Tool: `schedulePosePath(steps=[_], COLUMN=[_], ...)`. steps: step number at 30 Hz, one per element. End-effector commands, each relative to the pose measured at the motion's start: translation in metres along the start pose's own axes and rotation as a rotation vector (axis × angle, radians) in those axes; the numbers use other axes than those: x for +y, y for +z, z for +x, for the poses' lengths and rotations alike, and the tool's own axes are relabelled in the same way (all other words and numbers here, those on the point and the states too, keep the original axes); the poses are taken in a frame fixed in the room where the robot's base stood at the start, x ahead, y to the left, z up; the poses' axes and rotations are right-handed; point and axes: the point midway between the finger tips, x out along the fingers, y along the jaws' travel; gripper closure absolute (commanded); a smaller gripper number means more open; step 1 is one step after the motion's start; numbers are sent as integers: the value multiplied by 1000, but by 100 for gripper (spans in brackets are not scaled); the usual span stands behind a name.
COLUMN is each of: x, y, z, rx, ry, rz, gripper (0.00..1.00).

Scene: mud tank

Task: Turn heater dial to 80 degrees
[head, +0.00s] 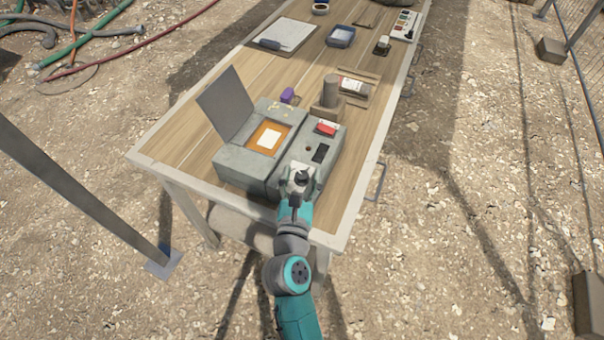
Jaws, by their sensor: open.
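The heater (236,164) is a grey box with its lid raised, at the near end of a wooden table. An orange-framed recess with a white card (269,139) shows in its top. On its right-hand section are a red switch (326,129) and a black slot or display (320,153). A dark round dial (302,177) on a pale plate sits at the near end of this section. My gripper (301,182) is open at the dial, with its fingers around or just above it. Whether they touch it, and the dial's setting, I cannot tell.
The wooden table (197,127) also bears a brown cylinder on a block (329,93), a purple item (288,96), a clipboard (286,36) and a blue-grey tray (341,36). A grey metal post (85,190) stands at the left. Gravel ground on the right is mostly free.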

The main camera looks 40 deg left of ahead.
Motion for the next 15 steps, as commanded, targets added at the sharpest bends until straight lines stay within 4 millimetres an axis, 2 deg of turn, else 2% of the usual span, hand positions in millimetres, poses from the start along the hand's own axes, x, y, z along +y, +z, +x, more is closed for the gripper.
schedulePosePath(steps=[11,15], x=[0,0], y=[0,0], z=[6,6], rx=[0,0], ry=[0,0], rz=[0,0], gripper=[39,71])
